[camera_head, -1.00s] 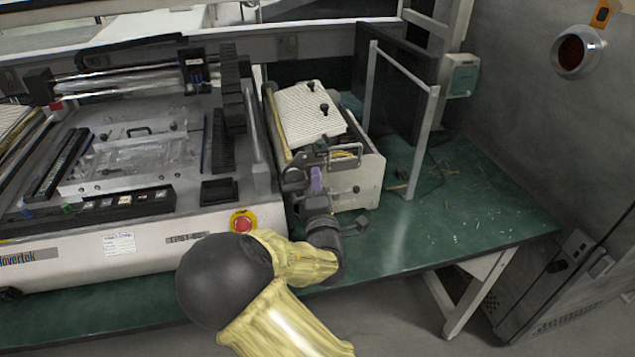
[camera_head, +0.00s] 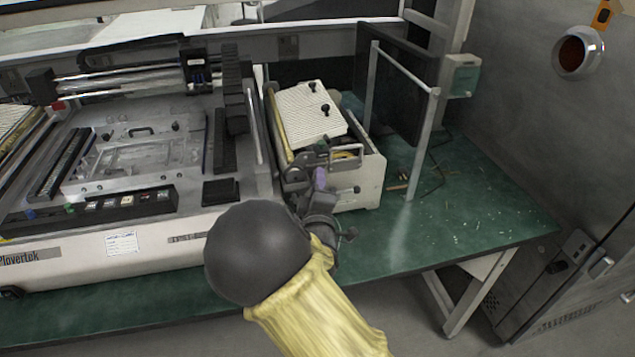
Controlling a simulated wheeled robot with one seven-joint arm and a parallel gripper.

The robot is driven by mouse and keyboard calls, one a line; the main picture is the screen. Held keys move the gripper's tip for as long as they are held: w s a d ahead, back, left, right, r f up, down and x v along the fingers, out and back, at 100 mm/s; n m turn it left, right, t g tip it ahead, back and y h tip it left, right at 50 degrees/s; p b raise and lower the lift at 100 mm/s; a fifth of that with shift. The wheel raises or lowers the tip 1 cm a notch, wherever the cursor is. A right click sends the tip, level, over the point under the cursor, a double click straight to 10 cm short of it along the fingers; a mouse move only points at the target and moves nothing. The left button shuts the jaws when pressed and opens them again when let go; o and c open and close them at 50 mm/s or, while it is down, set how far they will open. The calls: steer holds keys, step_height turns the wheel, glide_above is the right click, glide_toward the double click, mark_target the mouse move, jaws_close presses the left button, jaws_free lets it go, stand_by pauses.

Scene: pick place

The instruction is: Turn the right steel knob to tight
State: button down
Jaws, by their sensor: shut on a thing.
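The white box-shaped unit (camera_head: 368,178) stands on the green table, right of the large machine. A small knob (camera_head: 356,189) sticks out at the right of its front face, clear of my fingers. My gripper (camera_head: 309,172) is at the left part of the unit's front, with a purple piece (camera_head: 320,178) beside it. It is shut on what appears to be a steel knob. The fingers and wrist hide the held part, so its turn angle cannot be seen.
The large machine (camera_head: 105,245) fills the left. A metal frame (camera_head: 423,145) stands right of the unit. Two black knobs (camera_head: 325,109) sit on the unit's ribbed top plate (camera_head: 305,122). The green tabletop (camera_head: 470,205) is mostly free at the right.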

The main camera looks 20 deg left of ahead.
stand_by(0.4)
steer(key=c, duration=1.2)
jaws_free()
